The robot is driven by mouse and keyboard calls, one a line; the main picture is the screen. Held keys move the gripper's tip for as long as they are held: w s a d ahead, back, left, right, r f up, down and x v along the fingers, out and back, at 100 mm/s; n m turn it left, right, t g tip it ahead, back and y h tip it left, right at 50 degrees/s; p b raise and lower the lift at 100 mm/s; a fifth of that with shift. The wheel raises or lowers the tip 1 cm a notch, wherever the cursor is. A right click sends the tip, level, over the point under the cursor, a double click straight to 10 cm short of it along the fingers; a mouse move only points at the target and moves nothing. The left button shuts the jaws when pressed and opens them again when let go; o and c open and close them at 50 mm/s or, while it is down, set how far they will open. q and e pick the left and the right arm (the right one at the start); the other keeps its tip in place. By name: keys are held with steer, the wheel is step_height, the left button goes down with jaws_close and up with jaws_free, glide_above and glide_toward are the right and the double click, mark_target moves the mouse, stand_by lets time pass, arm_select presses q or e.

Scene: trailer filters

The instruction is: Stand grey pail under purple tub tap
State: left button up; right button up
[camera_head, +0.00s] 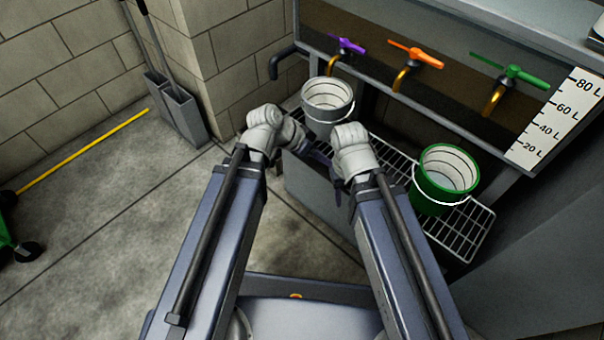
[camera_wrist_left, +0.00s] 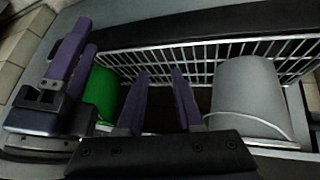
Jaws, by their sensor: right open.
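The grey pail (camera_head: 327,112) stands upright at the left end of the wire rack, with its mouth below the spout of the purple tub tap (camera_head: 347,46). The pail also shows at the right of the left wrist view (camera_wrist_left: 250,100). My left gripper (camera_head: 314,154) is just in front of the pail; its two purple fingers (camera_wrist_left: 161,98) are apart with nothing between them, and the pail is beside them. My right gripper (camera_head: 340,188) is open, right of and lower than the left one, partly hidden by its own wrist.
A green pail (camera_head: 432,190) stands farther right on the wire rack (camera_head: 462,228). Orange (camera_head: 416,57) and green (camera_head: 510,72) taps are on the tub wall. A dark bent pipe (camera_head: 285,56) sticks out at left. The floor at left is mostly clear.

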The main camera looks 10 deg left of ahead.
arm_select(q)
steer(key=s+a+f+n+g+y, duration=0.3)
steer(key=s+a+f+n+y, duration=0.1)
steer(key=s+y, duration=0.4)
steer(key=shift+s+a+f+n, duration=0.25)
steer(key=shift+s+n, duration=0.15)
steer(key=shift+n, duration=0.3)
